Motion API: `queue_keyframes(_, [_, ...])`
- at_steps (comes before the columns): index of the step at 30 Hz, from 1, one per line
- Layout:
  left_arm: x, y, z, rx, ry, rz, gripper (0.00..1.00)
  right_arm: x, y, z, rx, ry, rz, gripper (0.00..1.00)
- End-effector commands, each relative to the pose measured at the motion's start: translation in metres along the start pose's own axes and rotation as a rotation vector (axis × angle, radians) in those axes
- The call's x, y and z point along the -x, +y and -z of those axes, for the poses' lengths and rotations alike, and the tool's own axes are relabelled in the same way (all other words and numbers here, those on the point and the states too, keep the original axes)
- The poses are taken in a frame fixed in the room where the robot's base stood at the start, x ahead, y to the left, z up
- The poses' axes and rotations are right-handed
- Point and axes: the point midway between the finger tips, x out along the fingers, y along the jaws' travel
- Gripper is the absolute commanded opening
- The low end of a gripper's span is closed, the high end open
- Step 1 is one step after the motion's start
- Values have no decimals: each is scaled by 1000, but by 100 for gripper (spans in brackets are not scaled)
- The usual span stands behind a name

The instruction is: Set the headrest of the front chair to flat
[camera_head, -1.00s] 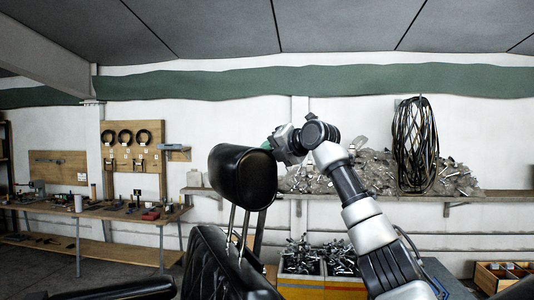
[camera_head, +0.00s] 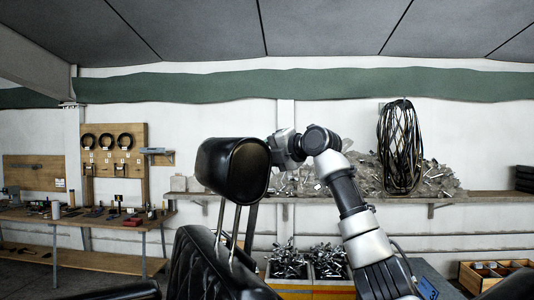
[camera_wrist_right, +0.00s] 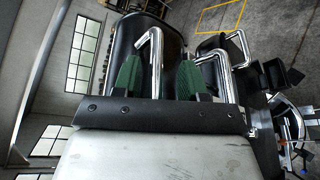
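The black padded headrest (camera_head: 232,169) of the chair stands above the black backrest (camera_head: 205,265) on two metal posts (camera_head: 228,232) in the head view. My right arm comes in from the right, and its wrist end lies at the headrest's right side. The fingers are hidden there. In the right wrist view, the green fingertips of my right gripper (camera_wrist_right: 160,78) are apart. A bent chrome bar (camera_wrist_right: 155,65) shows between them, and a black padded part (camera_wrist_right: 143,38) lies beyond. Contact cannot be told. My left gripper is not in view.
A wall shelf (camera_head: 420,197) with a scrap heap and a black wire coil (camera_head: 399,145) runs behind. A workbench (camera_head: 85,217) with tools stands at the left. Bins of metal parts (camera_head: 292,288) and a wooden crate (camera_head: 490,273) stand low at the right.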

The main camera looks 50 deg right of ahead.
Motion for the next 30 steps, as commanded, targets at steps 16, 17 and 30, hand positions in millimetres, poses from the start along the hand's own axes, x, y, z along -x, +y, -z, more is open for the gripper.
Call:
queue_keyframes(16, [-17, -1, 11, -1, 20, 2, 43, 30, -2, 1, 1, -4, -6, 40])
queue_keyframes(17, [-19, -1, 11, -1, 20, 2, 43, 37, -2, 0, 1, -4, -5, 40])
queue_keyframes(30, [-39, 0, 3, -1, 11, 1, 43, 106, -1, 0, 0, -1, -2, 40])
